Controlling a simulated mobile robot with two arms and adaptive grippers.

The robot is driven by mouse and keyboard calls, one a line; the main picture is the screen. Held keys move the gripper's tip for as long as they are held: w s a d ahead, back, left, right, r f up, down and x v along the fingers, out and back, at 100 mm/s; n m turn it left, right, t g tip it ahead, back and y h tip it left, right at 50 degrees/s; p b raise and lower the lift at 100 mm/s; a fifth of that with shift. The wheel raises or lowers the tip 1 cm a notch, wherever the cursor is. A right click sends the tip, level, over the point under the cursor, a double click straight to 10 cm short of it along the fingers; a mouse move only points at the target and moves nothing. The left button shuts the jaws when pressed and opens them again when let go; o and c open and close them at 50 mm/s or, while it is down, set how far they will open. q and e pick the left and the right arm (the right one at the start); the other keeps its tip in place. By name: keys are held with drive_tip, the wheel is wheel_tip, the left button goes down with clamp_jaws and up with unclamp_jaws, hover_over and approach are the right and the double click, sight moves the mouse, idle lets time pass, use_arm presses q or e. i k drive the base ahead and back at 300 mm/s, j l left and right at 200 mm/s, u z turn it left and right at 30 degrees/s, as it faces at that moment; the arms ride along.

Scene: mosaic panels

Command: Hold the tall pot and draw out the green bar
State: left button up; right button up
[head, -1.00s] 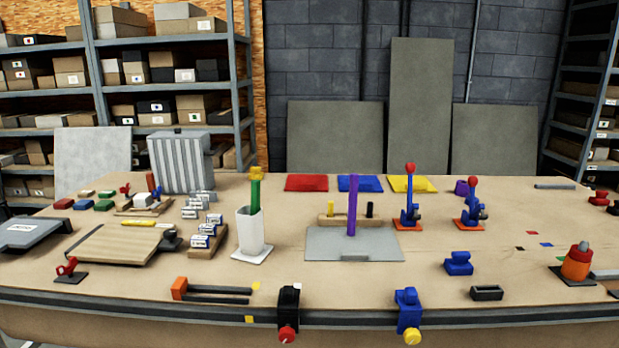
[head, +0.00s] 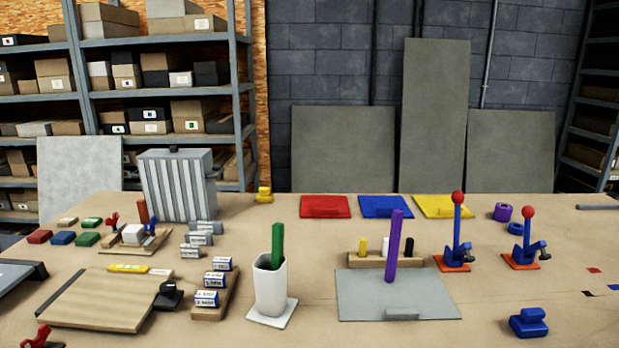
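The tall white pot (head: 271,289) stands upright on a small white base plate on the table, left of the picture's middle. The green bar (head: 277,243) stands in it, slightly tilted, with its upper part above the rim and its lower part hidden inside the pot. Neither of my grippers is in view, and nothing touches the pot or the bar from outside.
A rack of white-and-blue blocks (head: 209,300) stands close left of the pot, beside a wooden board (head: 98,299). To the right, a purple bar (head: 394,246) rises by a grey plate (head: 433,303). Two red-knobbed clamps (head: 457,233) stand farther right. The table in front of the pot is clear.

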sight(277, 230)
drive_tip(key=i+j, duration=0.5)
drive_tip(key=i, duration=0.2)
drive_tip(key=k+z, duration=0.7)
drive_tip(key=k+l+z, duration=0.4)
drive_tip(key=k+j, duration=0.1)
